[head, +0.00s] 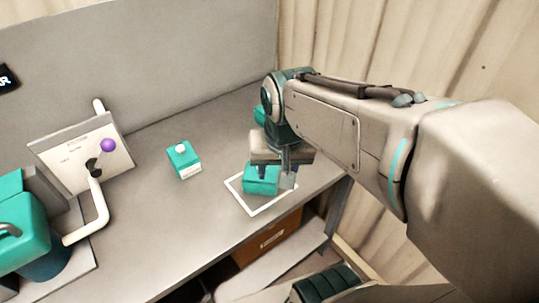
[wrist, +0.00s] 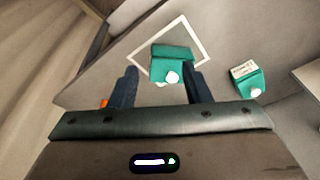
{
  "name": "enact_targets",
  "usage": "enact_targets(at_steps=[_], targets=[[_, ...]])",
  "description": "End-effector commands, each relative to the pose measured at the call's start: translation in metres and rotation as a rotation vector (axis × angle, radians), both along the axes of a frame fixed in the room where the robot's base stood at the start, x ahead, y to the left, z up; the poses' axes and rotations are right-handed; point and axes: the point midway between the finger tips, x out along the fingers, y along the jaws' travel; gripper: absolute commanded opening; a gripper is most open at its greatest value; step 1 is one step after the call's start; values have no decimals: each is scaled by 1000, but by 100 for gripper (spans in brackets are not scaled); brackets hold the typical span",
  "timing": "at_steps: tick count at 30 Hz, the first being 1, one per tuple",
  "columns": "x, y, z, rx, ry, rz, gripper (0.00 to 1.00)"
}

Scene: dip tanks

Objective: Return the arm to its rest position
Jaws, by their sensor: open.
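My gripper (head: 275,176) hangs pointing down over the right part of the grey bench, its jaws apart. A teal carton (head: 260,184) stands below it inside a white square outline (head: 241,200). In the wrist view my two dark fingers (wrist: 160,68) lie to either side of this carton (wrist: 173,54), with gaps showing beside it. I cannot tell how far the fingertips reach down along it. In the head view the gripper hides part of the carton. My arm stretches in from the right.
A second teal carton (head: 184,159) with a white cap stands left of the outline. Further left are a panel with a purple-knobbed lever (head: 108,146), a pale bent pipe (head: 97,212) and a teal tank (head: 24,232). A brown box (head: 268,242) sits below the bench.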

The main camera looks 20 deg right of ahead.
Motion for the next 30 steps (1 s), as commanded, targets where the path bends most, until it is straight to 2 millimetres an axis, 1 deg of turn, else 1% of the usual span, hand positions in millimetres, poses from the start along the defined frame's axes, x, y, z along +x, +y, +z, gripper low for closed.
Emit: enact_targets(at_steps=[1,3,7,30], targets=[[-9,0,-4,-18,-18,68,44],[-18,0,-8,-40,-35,149,44],[-25,0,-13,-63,-50,229,44],[-26,0,-13,-67,-51,244,44]])
